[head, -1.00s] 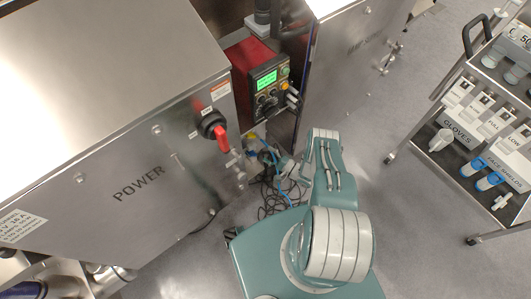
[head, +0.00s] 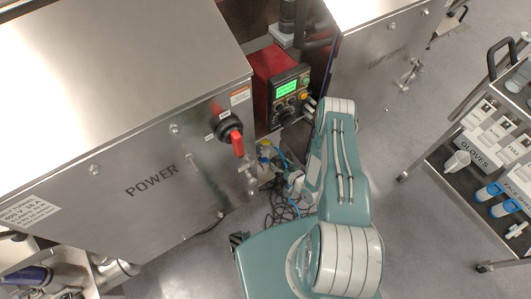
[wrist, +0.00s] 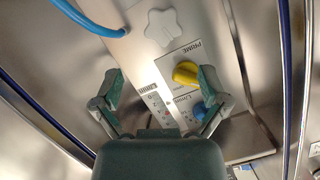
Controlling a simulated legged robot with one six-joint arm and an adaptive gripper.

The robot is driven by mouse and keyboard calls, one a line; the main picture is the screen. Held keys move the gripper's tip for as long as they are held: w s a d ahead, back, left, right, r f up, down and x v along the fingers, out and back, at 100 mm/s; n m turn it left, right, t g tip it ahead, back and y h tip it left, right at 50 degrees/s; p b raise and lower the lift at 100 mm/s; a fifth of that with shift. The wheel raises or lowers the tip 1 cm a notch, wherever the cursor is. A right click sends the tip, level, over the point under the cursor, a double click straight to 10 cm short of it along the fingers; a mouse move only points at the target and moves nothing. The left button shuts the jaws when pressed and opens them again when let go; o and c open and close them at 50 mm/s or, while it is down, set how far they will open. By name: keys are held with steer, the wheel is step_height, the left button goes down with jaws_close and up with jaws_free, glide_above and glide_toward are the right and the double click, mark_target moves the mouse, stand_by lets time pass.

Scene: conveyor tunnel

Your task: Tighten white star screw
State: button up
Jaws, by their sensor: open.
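The white star screw (wrist: 163,27) is a lobed white knob at the top of the wrist view, on a pale metal panel (wrist: 127,47). My gripper (wrist: 160,86) is open and empty, with its two green-grey fingers spread below the screw in the picture. The screw lies beyond the fingertips, apart from them, roughly midway between them sideways. In the head view I cannot make out the screw, and my arm covers much of that area.
A yellow knob (wrist: 186,73) and a blue knob (wrist: 199,112) sit near the right finger. A blue hose (wrist: 92,22) crosses the upper left.

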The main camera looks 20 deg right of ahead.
mark_target(266, 154)
steer(key=w+a+f+n, duration=0.1)
steer(key=w, duration=0.1)
steer(key=w+a+f+n, duration=0.1)
steer(key=w, duration=0.2)
steer(key=w+a+n+h, duration=0.1)
steer(key=w+a, duration=0.1)
steer(key=shift+w+f+g, duration=0.25)
steer(key=shift+f+g, duration=0.15)
steer(key=shift+d, duration=0.1)
steer(key=c, duration=1.2)
